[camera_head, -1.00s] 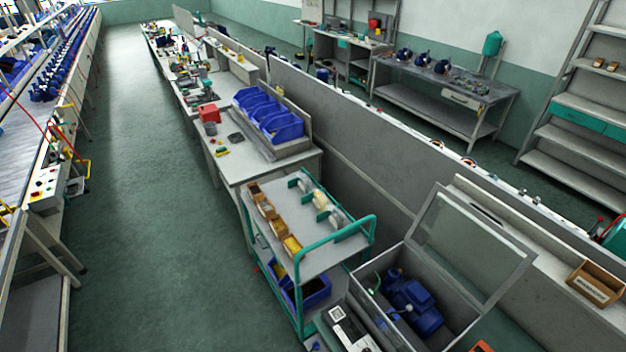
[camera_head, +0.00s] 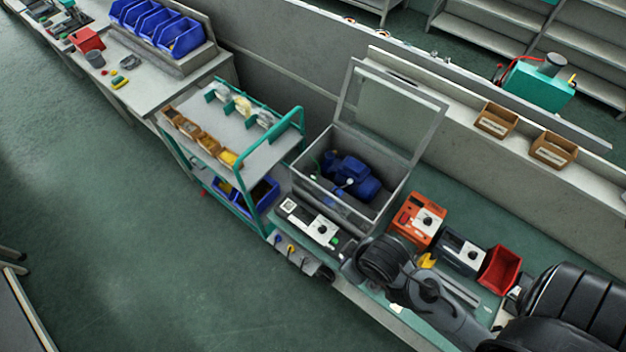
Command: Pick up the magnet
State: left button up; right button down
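I cannot make out a thing that is clearly the magnet; small items on the bench at the lower right are partly covered by my dark arm. A small yellow piece (camera_head: 427,261) lies close beside that arm; I cannot tell what it is. An arm of mine comes in from the lower right over the bench. No gripper fingers can be made out on it. My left gripper is not in view.
The bench holds an open-lidded box (camera_head: 392,209) with a blue pump (camera_head: 352,177), an orange device (camera_head: 416,218), a dark grey device (camera_head: 460,252) and a red bin (camera_head: 500,270). A teal trolley (camera_head: 263,139) stands left. Brown boxes (camera_head: 496,120) line the ledge. The floor at lower left is clear.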

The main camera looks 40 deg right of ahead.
jog(key=c, duration=1.8)
grip_release()
jog(key=o, duration=1.1)
jog(key=shift+w, duration=0.1)
